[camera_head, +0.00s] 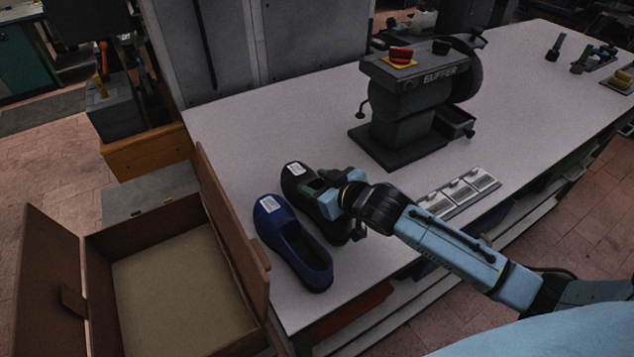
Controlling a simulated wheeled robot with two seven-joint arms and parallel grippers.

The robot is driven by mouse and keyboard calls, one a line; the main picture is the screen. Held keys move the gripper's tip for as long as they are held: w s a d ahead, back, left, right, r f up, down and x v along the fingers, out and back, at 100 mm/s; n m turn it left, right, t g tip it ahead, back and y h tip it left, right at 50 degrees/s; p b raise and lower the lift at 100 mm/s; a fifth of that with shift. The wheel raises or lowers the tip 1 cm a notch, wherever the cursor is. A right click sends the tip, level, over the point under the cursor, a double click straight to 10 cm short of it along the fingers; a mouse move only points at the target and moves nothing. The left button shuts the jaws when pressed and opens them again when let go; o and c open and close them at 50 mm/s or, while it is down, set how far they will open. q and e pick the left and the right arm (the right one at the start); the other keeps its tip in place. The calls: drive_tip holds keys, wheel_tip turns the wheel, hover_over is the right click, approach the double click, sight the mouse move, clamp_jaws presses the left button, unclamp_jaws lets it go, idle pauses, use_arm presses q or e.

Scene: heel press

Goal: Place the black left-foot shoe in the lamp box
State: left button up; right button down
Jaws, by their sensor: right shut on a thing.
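The black shoe (296,179) lies on the light table (268,122), toe pointing to the back left, with a white label on its toe. My right gripper (331,203) is over its opening and shut on it; the gripper and wrist hide part of the shoe's middle and heel. A blue shoe (290,240) with a white label lies beside it on the left. A brown open box (262,262), likely the lamp box, stands to the left of the table, its lids folded out and its beige floor bare. My left gripper is not in view.
A dark buffer machine (408,100) with a red button stands behind the shoes. A metal tray with sections (460,192) lies to the right of my wrist. The box's raised right flap (228,225) stands between its interior and the blue shoe.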

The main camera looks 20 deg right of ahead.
drive_tip(key=shift+w, duration=0.1)
drive_tip(key=c, duration=0.7)
unclamp_jaws()
drive_tip(key=shift+f, duration=0.1)
